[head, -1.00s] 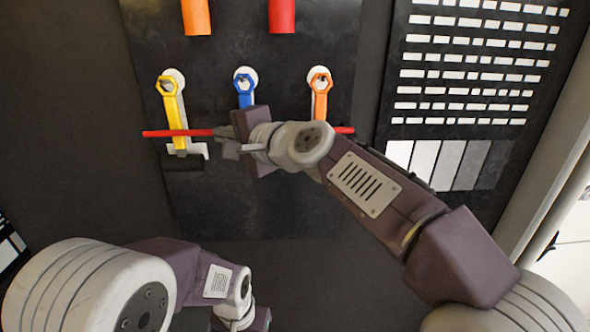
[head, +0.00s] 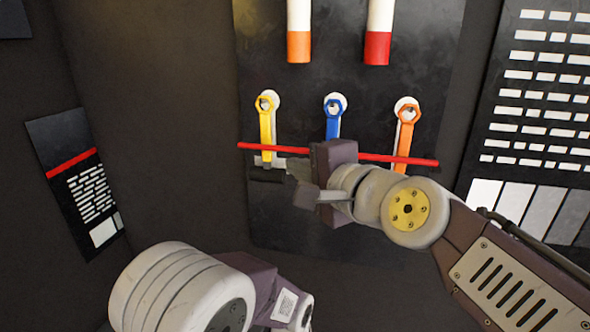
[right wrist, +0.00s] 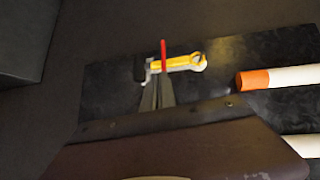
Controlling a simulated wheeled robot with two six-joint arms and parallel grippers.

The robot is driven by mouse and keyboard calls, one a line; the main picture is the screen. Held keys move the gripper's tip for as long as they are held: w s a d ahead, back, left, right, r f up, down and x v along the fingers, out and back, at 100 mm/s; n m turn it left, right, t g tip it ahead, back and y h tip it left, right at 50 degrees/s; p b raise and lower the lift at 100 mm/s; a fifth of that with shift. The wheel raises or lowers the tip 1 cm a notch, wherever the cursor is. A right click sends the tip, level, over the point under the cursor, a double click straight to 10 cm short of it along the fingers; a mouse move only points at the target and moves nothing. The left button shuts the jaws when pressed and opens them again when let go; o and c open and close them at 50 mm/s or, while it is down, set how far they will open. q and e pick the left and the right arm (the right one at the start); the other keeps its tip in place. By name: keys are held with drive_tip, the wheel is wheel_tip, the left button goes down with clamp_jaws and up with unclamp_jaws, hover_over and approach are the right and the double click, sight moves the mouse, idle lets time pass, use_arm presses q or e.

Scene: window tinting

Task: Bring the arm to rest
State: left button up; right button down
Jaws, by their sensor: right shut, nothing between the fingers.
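My right gripper (head: 289,172) is shut and empty in front of the dark tool board (head: 290,220), below the blue tool (head: 333,118). Its fingers point left, towards the lower end of the yellow tool (head: 266,130). In the right wrist view, the closed fingertips (right wrist: 158,88) overlap the area just below the yellow tool (right wrist: 178,64); whether they touch it I cannot tell. My left arm shows at the bottom of the head view, but its gripper is out of frame.
An orange tool (head: 406,133) hangs right of the blue one. A red bar (head: 390,159) crosses the tools. Orange-ended (head: 299,45) and red-ended (head: 377,47) rolls hang above. A panel of white labels (head: 545,90) stands right, a small dark panel (head: 75,190) left.

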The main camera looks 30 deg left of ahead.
drive_tip(key=w+d+f+m+t+h+b, duration=0.4)
drive_tip(key=w+d+f+b, duration=0.5)
drive_tip(key=d+f, duration=0.55)
drive_tip(key=w+d+f+g+h+b, duration=0.1)
drive_tip(key=d+f+g+h+b, duration=0.15)
drive_tip(key=d+f, duration=0.55)
drive_tip(key=w+d+f+g+h+b, duration=0.1)
drive_tip(key=d+f+h, duration=0.3)
drive_tip(key=f, duration=0.8)
drive_tip(key=s+d+f+n+g+h+b, duration=0.1)
drive_tip(key=s+d+f, duration=0.25)
drive_tip(key=f, duration=0.25)
drive_tip(key=s+d+f+n+g+b, duration=0.1)
drive_tip(key=s+d+f+g, duration=0.1)
drive_tip(key=s+d+f, duration=0.3)
drive_tip(key=s+d+f+g+h+b, duration=0.1)
drive_tip(key=d+f+b, duration=0.15)
drive_tip(key=f, duration=0.45)
use_arm(q)
wheel_tip(320, 180, down, 16)
drive_tip(key=shift+s+r+p, duration=0.2)
drive_tip(key=shift+s+p, duration=0.05)
drive_tip(key=shift+p, duration=0.2)
use_arm(e)
drive_tip(key=s+d+f+n+g, duration=0.3)
drive_tip(key=s+f+n, duration=0.3)
drive_tip(key=s, duration=0.5)
drive_tip(key=shift+s+d+f+n+g+h, duration=0.15)
drive_tip(key=shift+s+f+n+g+h, duration=0.2)
drive_tip(key=shift+n, duration=0.75)
